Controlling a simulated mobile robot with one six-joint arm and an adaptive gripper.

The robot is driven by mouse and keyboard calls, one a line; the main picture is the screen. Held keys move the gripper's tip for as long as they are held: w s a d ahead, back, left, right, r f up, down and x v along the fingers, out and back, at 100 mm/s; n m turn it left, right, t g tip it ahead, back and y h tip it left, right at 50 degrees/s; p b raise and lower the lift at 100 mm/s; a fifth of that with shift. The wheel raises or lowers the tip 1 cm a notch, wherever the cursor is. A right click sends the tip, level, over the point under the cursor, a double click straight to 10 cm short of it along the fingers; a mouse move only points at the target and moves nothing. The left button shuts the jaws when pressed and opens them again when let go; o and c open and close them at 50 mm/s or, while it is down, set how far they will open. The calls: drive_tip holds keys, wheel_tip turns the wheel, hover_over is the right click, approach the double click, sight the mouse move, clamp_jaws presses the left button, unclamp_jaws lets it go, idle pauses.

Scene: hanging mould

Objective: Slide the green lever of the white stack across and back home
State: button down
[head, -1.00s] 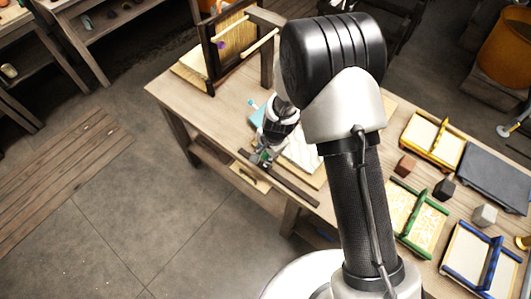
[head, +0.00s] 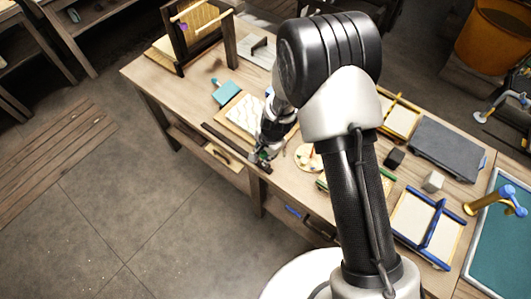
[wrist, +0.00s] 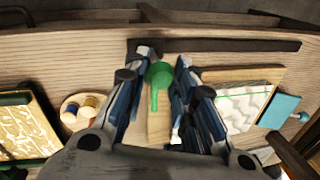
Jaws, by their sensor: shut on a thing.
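The green lever (wrist: 157,82) shows a round knob and a short stem in the wrist view. My gripper (wrist: 161,68) has a finger on each side of it and is shut on it. It is at the left end of the dark rail (wrist: 230,46) there. In the head view my gripper (head: 260,157) is at the near right end of the rail (head: 225,137), and the lever is mostly hidden. The white stack (head: 247,112), a wavy white slab on a wooden board, lies beside the rail; it also shows at right in the wrist view (wrist: 242,104).
A round wooden plate (head: 307,157) with small pieces stands right of my gripper. A teal block (head: 226,92) lies beyond the stack. A dark wooden frame (head: 177,42) stands at the far left. Blue-barred tray (head: 425,228) and dark slab (head: 447,150) are at right.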

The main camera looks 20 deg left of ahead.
drive_tip(key=shift+s+d+f, duration=0.1)
drive_tip(key=shift+d, duration=0.05)
drive_tip(key=c, duration=1.3)
unclamp_jaws()
drive_tip(key=shift+d, duration=0.1)
wheel_tip(320, 180, up, 12)
drive_tip(key=s+d, duration=0.1)
drive_tip(key=d, duration=0.1)
drive_tip(key=shift+s, duration=0.15)
